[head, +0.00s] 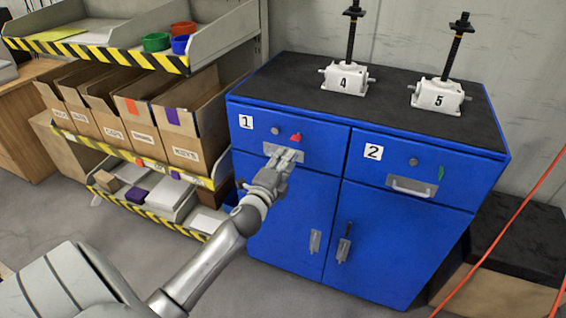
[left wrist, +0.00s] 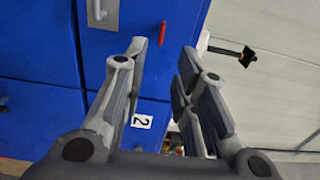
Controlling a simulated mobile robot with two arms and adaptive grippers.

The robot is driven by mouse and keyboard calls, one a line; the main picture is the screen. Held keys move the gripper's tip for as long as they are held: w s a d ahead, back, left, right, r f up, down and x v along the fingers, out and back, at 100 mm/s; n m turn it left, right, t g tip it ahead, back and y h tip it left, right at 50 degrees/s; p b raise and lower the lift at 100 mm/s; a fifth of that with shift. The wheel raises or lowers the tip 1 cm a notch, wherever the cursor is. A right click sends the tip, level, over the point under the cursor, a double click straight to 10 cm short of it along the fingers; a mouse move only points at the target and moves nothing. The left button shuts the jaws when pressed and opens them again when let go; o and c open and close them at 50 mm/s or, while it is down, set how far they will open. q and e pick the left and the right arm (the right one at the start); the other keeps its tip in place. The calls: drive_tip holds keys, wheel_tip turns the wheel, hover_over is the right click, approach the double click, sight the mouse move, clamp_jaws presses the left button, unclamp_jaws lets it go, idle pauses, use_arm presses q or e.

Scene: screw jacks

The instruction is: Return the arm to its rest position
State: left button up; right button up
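My left arm reaches from the lower left to the front of drawer 1 (head: 318,142) in the head view. My left gripper (head: 285,155) overlaps that drawer's handle plate in the picture. In the left wrist view its two fingers (left wrist: 161,55) are spread apart with nothing held between them. A pale handle (left wrist: 98,12) and a red tag (left wrist: 163,32) show beyond the fingers, with the handle to the left of them. The drawer looks closed. My right gripper is not in view.
The blue cabinet (head: 390,235) has a black top (head: 390,105) carrying two white screw jacks, 4 (head: 343,79) and 5 (head: 438,97). Drawer 2 (head: 452,170) looks closed. A shelf with cardboard boxes (head: 185,125) stands left of the cabinet. A red cable (head: 500,232) hangs at right.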

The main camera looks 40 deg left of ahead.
use_arm(q)
drive_tip(key=shift+s, duration=0.25)
drive_tip(key=shift+f, duration=0.1)
idle(0.3)
drive_tip(key=s+d+f+n+g+h, duration=0.1)
drive_tip(key=s+d+f+n+g, duration=0.3)
drive_tip(key=f, duration=0.9)
drive_tip(key=s+f+g, duration=0.2)
drive_tip(key=s+f, duration=0.4)
drive_tip(key=f, duration=0.7)
drive_tip(key=s+d+f+n+g+h, duration=0.1)
drive_tip(key=s+d+f+n+g, duration=0.15)
drive_tip(key=s+f, duration=0.65)
drive_tip(key=s+d+f+n+g, duration=0.2)
drive_tip(key=s+d+f, duration=0.1)
drive_tip(key=s+f, duration=0.4)
drive_tip(key=s+d+f+n+g+h, duration=0.1)
drive_tip(key=s+f, duration=0.6)
drive_tip(key=s, duration=0.7)
drive_tip(key=s+d+f+n+g+h, duration=0.1)
drive_tip(key=s+d+f+n+g, duration=0.2)
drive_tip(key=s, duration=0.7)
wheel_tip(320, 180, down, 4)
drive_tip(key=shift+s+d+f+g, duration=0.15)
drive_tip(key=shift+d+f+g, duration=0.05)
drive_tip(key=shift+d+g, duration=0.95)
